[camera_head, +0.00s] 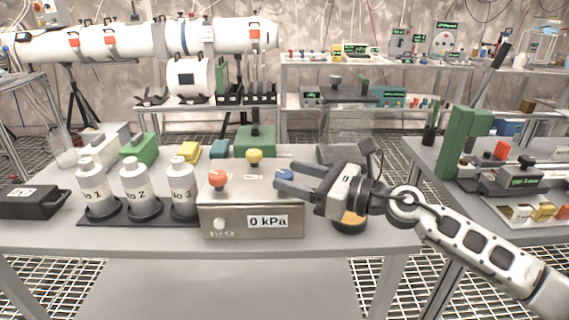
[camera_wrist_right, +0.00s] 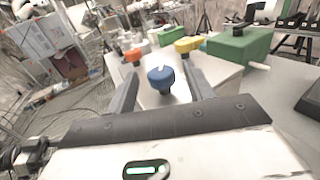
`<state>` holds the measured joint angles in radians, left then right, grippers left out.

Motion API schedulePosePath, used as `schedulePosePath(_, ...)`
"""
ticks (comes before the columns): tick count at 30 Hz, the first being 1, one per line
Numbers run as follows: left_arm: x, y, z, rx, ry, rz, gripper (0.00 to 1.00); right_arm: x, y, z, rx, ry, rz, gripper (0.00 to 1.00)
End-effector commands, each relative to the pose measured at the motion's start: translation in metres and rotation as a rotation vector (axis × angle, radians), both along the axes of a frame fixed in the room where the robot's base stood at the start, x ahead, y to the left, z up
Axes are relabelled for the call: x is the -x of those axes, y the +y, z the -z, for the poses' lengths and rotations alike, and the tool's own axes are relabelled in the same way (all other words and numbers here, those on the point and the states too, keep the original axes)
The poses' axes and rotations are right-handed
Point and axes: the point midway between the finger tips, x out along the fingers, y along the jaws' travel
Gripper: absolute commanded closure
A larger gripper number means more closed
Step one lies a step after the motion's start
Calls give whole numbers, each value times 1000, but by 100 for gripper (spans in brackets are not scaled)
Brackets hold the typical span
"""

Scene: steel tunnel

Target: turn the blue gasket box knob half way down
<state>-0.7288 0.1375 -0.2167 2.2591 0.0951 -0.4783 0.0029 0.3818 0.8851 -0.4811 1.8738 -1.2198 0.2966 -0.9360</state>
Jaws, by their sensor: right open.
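The gasket box (camera_head: 250,212) is a metal box with a "0 kPa" display, standing on the table. On its top are an orange knob (camera_head: 217,180), a yellow knob (camera_head: 254,158) and a blue knob (camera_head: 285,174). My right gripper (camera_head: 277,178) comes in from the right and is open at the blue knob. In the right wrist view the blue knob (camera_wrist_right: 161,79) shows a white mark on top and sits between the two spread fingers (camera_wrist_right: 160,88), with a gap on each side. The fingers partly hide the blue knob in the head view. My left gripper is out of view.
White bottles labelled No 1, No 2 and No 3 (camera_head: 135,188) stand on a dark tray left of the box. A green block (camera_head: 256,139) stands behind it. A dark round item with a yellow-orange part (camera_head: 350,219) lies below my right gripper.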

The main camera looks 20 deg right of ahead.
Motion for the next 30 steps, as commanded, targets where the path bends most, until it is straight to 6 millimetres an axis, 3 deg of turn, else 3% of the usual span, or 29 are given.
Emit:
schedulePosePath(6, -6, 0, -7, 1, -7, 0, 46, -16, 16, -1, -1, -1, 1, 48)
schedulePosePath(16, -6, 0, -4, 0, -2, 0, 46, -19, 18, 1, 1, 1, 1, 48)
schedulePosePath(17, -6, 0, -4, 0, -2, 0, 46, -19, 18, 1, 0, 0, 1, 50)
schedulePosePath(21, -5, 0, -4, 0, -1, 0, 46, -18, 18, 1, 0, 0, 1, 89)
schedulePosePath(30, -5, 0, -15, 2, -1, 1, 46, -18, 18, -3, 1, 1, 17, 91)
